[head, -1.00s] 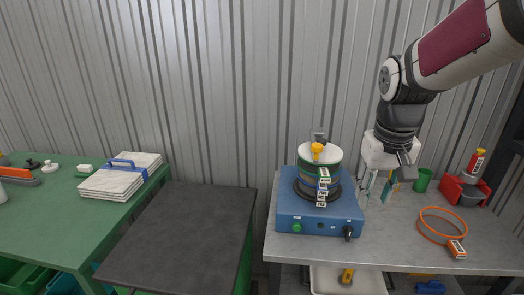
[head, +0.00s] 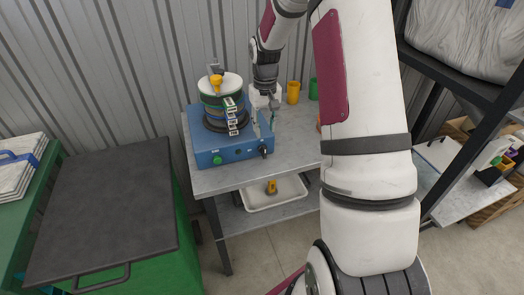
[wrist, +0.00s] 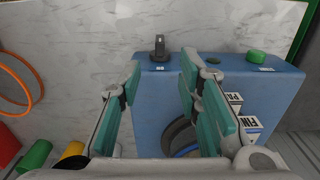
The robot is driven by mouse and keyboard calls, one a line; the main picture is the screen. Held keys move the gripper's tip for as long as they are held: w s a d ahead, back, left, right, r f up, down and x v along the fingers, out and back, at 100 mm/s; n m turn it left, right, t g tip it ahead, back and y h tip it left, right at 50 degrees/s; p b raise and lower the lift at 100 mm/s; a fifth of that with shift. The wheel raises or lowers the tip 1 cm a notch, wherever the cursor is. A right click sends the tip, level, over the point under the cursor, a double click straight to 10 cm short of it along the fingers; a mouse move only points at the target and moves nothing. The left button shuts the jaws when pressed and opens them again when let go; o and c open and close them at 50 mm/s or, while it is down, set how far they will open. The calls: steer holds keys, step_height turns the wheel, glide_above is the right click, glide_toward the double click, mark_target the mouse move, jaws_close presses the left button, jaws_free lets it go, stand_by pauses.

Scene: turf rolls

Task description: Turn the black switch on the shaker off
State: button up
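The shaker (head: 203,150) is a blue box with a stack of sieves (head: 219,100) on it, standing on a grey table. Its black switch (head: 263,150) is on the front face at the right end, and a green button (head: 217,160) is at the left. In the wrist view the switch (wrist: 159,47) stands out from the shaker's edge, beyond and between my fingertips. My gripper (wrist: 162,70) is open and empty above the shaker's right part, its teal pads apart and not touching the switch. In the head view my gripper (head: 262,120) is partly hard to make out.
A yellow cup (head: 293,92) and a green cup (head: 314,89) stand behind the gripper. An orange sieve ring (wrist: 18,85) lies on the table in the wrist view. A white tray (head: 284,197) is on the shelf below. A dark-topped green bin (head: 105,210) stands left.

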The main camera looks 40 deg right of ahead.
mark_target(265, 147)
step_height(265, 147, down, 11)
steer(key=b, duration=0.3)
steer(key=shift+b, duration=0.35)
jaws_close()
